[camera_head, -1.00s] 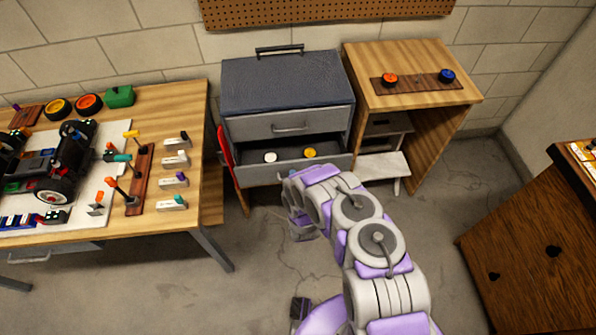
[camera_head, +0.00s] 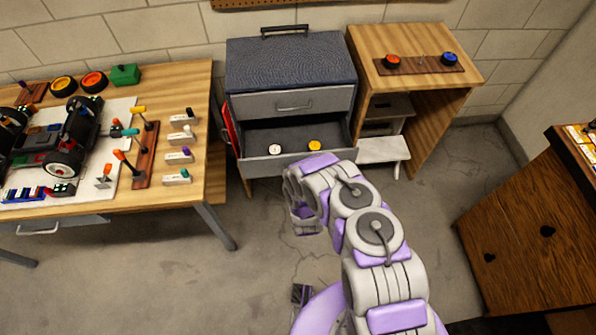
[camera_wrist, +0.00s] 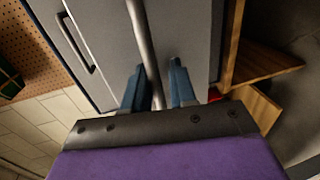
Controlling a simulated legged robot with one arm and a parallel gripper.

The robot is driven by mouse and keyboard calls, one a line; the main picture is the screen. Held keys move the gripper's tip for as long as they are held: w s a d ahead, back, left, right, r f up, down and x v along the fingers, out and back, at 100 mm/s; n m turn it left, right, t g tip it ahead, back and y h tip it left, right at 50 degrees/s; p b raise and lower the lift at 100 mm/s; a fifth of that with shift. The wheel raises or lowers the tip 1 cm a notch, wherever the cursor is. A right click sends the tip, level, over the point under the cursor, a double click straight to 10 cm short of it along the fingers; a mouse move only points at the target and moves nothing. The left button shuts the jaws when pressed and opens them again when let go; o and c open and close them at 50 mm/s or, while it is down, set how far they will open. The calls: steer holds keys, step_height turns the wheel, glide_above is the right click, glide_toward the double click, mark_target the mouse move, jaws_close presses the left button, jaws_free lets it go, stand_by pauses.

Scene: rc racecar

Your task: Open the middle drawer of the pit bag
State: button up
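The pit bag (camera_head: 290,65) is a grey-blue drawer cabinet at the centre of the head view. Its upper drawer (camera_head: 270,105) is shut. The drawer below, the middle drawer (camera_head: 265,167), is pulled out, with a white disc (camera_head: 275,149) and a yellow disc (camera_head: 314,146) inside. My arm hides part of its front and whatever is below. In the wrist view, my gripper (camera_wrist: 158,75) has its two blue fingers on either side of a metal handle bar (camera_wrist: 146,40). The fingers stand apart, with a small gap visible right of the bar. My fingertips are hidden in the head view.
A wooden workbench (camera_head: 205,140) with a toy car (camera_head: 65,140) and small tools stands left. A wooden desk (camera_head: 440,75) stands right of the bag, with a light step stool (camera_head: 382,150) beneath. A dark wooden cabinet (camera_head: 530,235) is far right. Floor between is clear.

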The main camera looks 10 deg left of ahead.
steer(key=shift+o, duration=0.4)
steer(key=shift+r, duration=0.1)
steer(key=shift+s, duration=0.25)
steer(key=p+v, duration=0.5)
steer(key=v, duration=1.1)
steer(key=shift+s+d, duration=0.2)
steer(key=shift+s, duration=0.1)
